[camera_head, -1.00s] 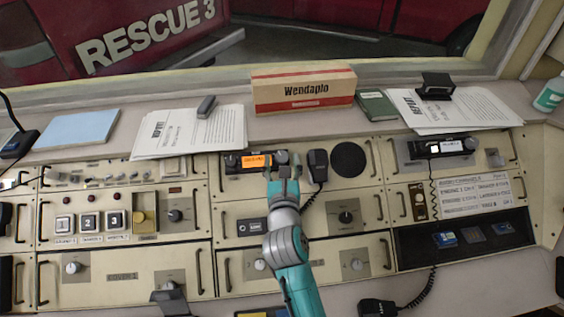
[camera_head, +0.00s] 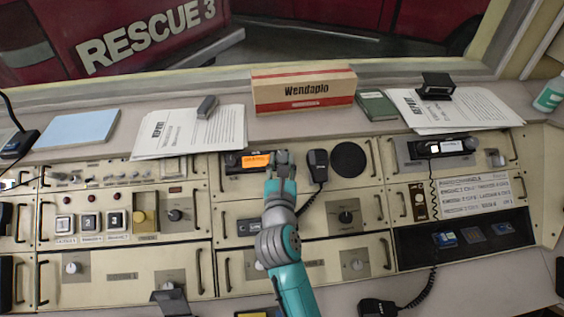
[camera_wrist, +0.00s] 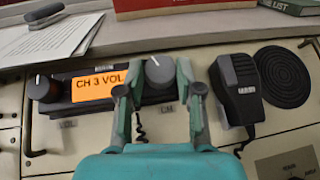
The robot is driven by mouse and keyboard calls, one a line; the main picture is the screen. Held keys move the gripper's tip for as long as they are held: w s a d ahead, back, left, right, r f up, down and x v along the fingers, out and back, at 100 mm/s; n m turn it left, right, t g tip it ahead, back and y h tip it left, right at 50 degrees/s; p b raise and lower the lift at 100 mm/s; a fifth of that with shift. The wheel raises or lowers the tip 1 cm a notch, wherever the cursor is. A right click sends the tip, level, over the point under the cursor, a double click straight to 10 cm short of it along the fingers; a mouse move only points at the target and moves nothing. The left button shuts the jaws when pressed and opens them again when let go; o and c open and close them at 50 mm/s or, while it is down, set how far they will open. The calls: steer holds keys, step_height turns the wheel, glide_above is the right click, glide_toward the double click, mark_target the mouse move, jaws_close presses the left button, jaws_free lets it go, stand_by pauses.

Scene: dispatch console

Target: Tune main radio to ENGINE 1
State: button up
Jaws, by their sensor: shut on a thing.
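The main radio (camera_head: 232,163) is a dark unit in the console's upper middle panel, with an orange display (camera_wrist: 94,84) reading "CH 3 VOL", the rest cut off by my finger. Its left knob (camera_wrist: 43,88) is free. My gripper (camera_head: 281,160) is at the radio's right end. In the wrist view its two fingers stand on either side of the grey right knob (camera_wrist: 159,70), shut on it. The label under that knob is partly hidden.
A hand microphone (camera_wrist: 238,88) with a coiled cord hangs close right of the knob, beside a round black speaker (camera_wrist: 283,76). The Wendaplo box (camera_head: 303,89) and papers (camera_head: 190,131) lie on the ledge behind. Handles project from the panels.

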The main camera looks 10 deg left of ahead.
steer(key=m+h, duration=0.1)
steer(key=m, duration=0.1)
steer(key=m+h, duration=0.2)
steer(key=a+m+g+h, duration=0.1)
steer(key=m+h, duration=0.1)
steer(key=shift+r, duration=0.1)
steer(key=shift+w+a+r+m+g+h, duration=0.1)
steer(key=shift+m+g+h, duration=0.55)
steer(key=shift+m+h, duration=0.55)
steer(key=shift+w+a+m+g+h, duration=0.1)
steer(key=shift+m+g+h, duration=0.55)
steer(key=shift+m+h, duration=0.5)
steer(key=shift+m, duration=0.25)
steer(key=o, duration=1.2)
steer(key=shift+c, duration=0.2)
steer(key=v, duration=1.2)
